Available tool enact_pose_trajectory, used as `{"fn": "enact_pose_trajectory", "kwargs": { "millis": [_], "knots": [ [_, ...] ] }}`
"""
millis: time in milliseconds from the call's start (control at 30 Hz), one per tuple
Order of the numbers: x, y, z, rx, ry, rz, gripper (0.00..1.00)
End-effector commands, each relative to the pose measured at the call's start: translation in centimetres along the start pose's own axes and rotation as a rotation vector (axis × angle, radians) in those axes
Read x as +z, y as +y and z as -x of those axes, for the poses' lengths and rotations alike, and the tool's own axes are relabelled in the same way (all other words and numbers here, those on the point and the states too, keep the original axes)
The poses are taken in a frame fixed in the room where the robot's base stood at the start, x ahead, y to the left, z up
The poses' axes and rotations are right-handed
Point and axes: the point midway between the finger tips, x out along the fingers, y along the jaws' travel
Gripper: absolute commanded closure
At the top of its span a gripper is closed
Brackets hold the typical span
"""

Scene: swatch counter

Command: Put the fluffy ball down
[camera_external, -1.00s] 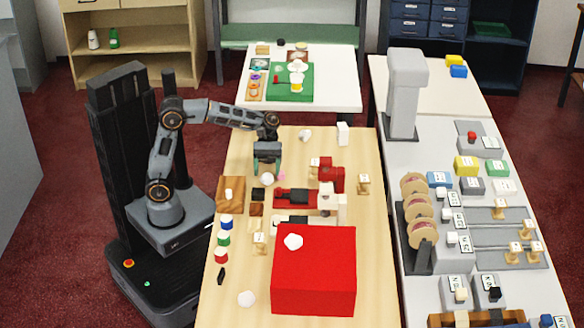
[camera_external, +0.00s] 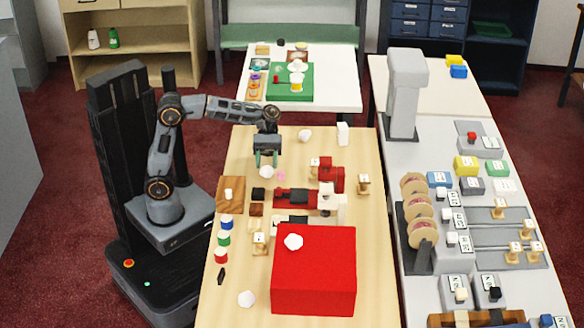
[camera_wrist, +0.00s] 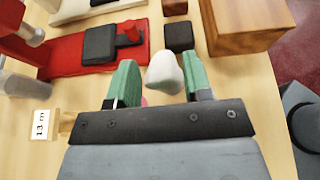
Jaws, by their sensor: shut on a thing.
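My gripper (camera_external: 266,158) is over the left part of the wooden table, pointing down, its green fingers on either side of a whitish ball (camera_external: 266,172). In the wrist view the ball (camera_wrist: 164,74) shows between the fingertips of my gripper (camera_wrist: 161,68); it looks off-white and rounded, and its fluffiness is hard to make out. My gripper is shut on it. The ball appears slightly above the table (camera_external: 375,260); the exact gap is hard to tell. A small pink thing (camera_external: 281,175) lies close by, mostly hidden behind the gripper in the wrist view.
A dark block (camera_external: 258,194) and a wooden block (camera_external: 230,194) are close by. A red-and-black device (camera_external: 296,198) is to the right. Bare table lies around the back white lump (camera_external: 305,135).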

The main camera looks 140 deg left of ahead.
Motion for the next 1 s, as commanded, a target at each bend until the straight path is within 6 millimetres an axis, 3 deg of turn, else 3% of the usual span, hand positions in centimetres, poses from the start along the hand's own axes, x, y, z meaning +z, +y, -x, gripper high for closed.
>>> {"fn": "enact_pose_trajectory", "kwargs": {
  "millis": [333, 600, 833, 1000],
  "knots": [
    [5.8, -5.2, 4.2, 0.004, 0.0, -0.003, 0.79],
    [7.0, -10.4, 6.3, 0.003, 0.001, -0.001, 0.79],
    [8.2, -12.8, 7.2, -0.011, 0.0, -0.007, 0.79],
    [11.1, -13.2, 5.7, -0.113, -0.001, -0.043, 0.79]
  ]
}}
